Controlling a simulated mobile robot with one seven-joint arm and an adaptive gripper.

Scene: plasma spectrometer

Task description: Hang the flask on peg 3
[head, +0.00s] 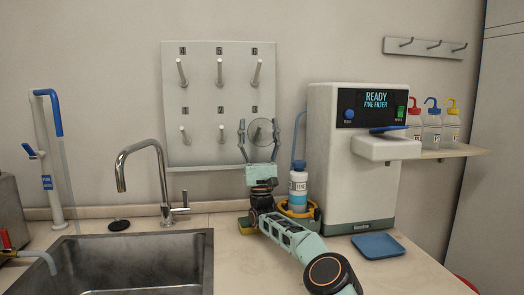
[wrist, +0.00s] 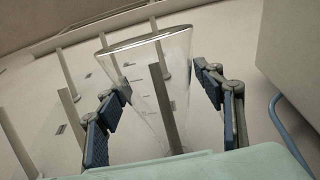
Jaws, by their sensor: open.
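The clear glass flask (head: 261,132) is at the lower-right peg of the white pegboard in the head view, the one below peg 6. In the wrist view the flask (wrist: 140,75) is a transparent tapering body, and a peg (wrist: 165,105) shows through its glass. It appears to be around that peg, though the contact point is hidden. My gripper (head: 262,140) is open, with one finger on each side of the flask. In the wrist view the blue-padded fingers (wrist: 165,105) stand apart from the glass, with gaps on both sides.
The pegboard (head: 202,75) has other bare pegs left of and above the flask. The spectrometer-side white machine (head: 365,185) stands close on the right, with a labelled bottle (head: 298,185) before it. A sink (head: 115,265) and tap (head: 150,150) are at left.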

